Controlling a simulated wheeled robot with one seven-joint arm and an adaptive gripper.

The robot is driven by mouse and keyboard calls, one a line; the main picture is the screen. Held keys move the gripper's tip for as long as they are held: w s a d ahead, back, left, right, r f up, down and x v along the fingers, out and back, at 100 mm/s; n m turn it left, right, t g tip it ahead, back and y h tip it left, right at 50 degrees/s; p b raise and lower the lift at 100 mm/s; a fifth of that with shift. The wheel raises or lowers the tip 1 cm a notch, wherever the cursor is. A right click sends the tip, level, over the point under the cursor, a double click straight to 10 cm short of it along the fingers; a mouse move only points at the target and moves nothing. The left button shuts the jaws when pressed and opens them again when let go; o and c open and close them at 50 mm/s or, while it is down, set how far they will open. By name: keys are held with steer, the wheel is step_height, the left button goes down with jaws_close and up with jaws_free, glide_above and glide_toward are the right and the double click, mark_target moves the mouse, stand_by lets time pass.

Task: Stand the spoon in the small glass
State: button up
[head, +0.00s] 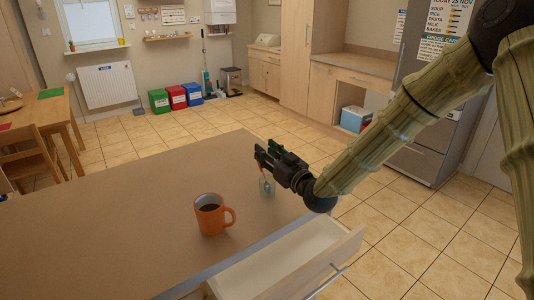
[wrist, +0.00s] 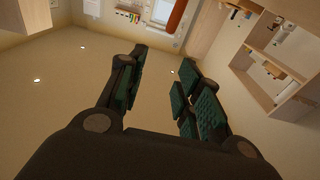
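My gripper (head: 262,158) is over the right part of the counter, its fingers pointing left. In the wrist view my gripper (wrist: 158,85) has its green-padded fingers spread apart, with nothing between them. A small clear glass (head: 266,187) appears to stand on the counter just below my gripper, which partly hides it. Its contents are too small to tell. I cannot make out a spoon in either view.
An orange mug (head: 211,214) with dark liquid stands on the brown counter (head: 120,215), left of and nearer than the glass. A pale drawer (head: 290,262) is pulled out at the counter's front right. The counter's left part is clear.

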steer(key=shift+s+d, duration=0.1)
steer(key=v, duration=1.1)
steer(key=shift+s+d, duration=0.25)
steer(key=shift+s, duration=0.05)
stand_by(0.3)
